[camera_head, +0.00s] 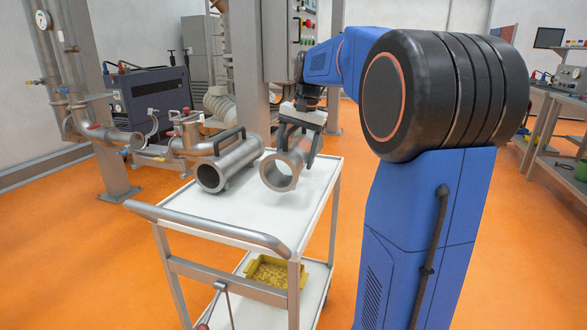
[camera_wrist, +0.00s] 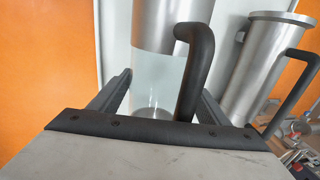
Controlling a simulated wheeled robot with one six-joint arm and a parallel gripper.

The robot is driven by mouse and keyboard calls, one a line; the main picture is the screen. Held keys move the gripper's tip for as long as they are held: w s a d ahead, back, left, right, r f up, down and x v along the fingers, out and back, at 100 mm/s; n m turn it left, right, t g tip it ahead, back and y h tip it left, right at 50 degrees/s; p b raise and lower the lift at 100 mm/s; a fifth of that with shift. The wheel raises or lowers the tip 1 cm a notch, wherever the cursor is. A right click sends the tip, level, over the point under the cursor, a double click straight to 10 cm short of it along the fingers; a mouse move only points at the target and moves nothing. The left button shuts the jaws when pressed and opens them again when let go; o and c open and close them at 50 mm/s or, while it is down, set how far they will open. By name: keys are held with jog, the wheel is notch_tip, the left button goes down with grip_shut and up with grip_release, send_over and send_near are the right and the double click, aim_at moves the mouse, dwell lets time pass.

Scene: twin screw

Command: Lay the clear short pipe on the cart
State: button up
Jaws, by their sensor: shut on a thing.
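The clear short pipe (camera_head: 265,177) is in my gripper (camera_head: 297,150), over the right part of the white cart top (camera_head: 250,213). In the head view its round flanged end faces the camera. I cannot tell whether its underside touches the cart. In the wrist view the pipe (camera_wrist: 158,78) has a clear section between metal parts, and a black handle (camera_wrist: 197,70) stands over it. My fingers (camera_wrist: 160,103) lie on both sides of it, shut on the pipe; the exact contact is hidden.
A steel pipe with a black handle (camera_head: 231,162) lies on the cart left of the clear pipe; it also shows in the wrist view (camera_wrist: 262,66). The cart's front top is bare. A yellow bin (camera_head: 267,272) sits on the lower shelf. Fixed piping (camera_head: 75,100) stands behind left.

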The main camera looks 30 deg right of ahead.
aim_at(300, 144)
jog(key=shift+f, duration=2.05)
jog(key=shift+f, duration=0.1)
jog(key=o, duration=1.9)
jog(key=r, duration=0.4)
jog(key=s+d+r, duration=0.1)
jog(key=r, duration=0.3)
jog(key=s+r, duration=0.1)
jog(key=r, duration=0.3)
jog(key=shift+d, duration=0.2)
